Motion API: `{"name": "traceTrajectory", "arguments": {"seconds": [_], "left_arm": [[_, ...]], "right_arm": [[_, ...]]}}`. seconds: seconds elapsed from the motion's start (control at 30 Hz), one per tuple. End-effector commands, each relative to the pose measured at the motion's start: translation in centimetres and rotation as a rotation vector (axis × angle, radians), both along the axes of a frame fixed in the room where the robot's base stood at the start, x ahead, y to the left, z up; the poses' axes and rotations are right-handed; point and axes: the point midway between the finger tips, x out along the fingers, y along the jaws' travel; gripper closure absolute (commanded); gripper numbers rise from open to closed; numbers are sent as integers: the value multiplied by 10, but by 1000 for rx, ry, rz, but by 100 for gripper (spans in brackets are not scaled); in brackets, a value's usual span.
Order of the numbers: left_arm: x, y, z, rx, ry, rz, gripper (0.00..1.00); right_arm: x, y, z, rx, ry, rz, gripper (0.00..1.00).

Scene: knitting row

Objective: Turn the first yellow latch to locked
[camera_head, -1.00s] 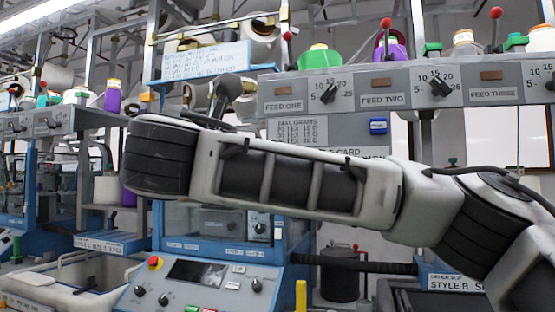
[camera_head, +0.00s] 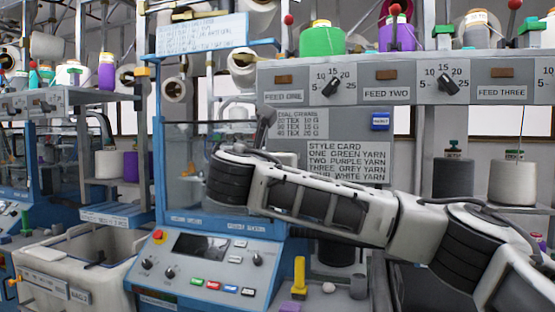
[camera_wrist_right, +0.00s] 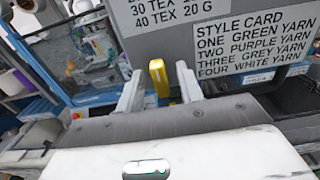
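In the right wrist view, a yellow latch (camera_wrist_right: 159,78) stands upright between the two pale fingers of my right gripper (camera_wrist_right: 160,74). The fingers are apart, with a visible gap on each side of the latch. In the head view, my right arm crosses in front of the machine from the right, and its wrist hides what is behind it. An upright yellow piece (camera_head: 299,275) stands on the bench right of the control panel. I cannot tell whether it is the same latch. My left gripper is not in view.
The blue control panel (camera_head: 205,262) is below my right wrist. The style card (camera_head: 347,163) is behind the arm. Feed dials (camera_head: 333,87) and yarn cones (camera_head: 321,38) line the rail above. A white bin (camera_head: 75,262) stands at left.

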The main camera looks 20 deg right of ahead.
Motion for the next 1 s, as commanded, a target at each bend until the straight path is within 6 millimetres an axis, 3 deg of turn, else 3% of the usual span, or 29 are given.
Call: {"name": "traceTrajectory", "arguments": {"seconds": [0.17,0.3,0.67,1.0], "left_arm": [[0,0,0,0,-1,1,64],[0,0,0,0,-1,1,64],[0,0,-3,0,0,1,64],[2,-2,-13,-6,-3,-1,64]], "right_arm": [[0,0,0,0,0,0,63],[0,0,0,0,0,0,99],[0,0,-1,24,-15,0,100],[-1,0,-3,191,-128,2,100]]}}
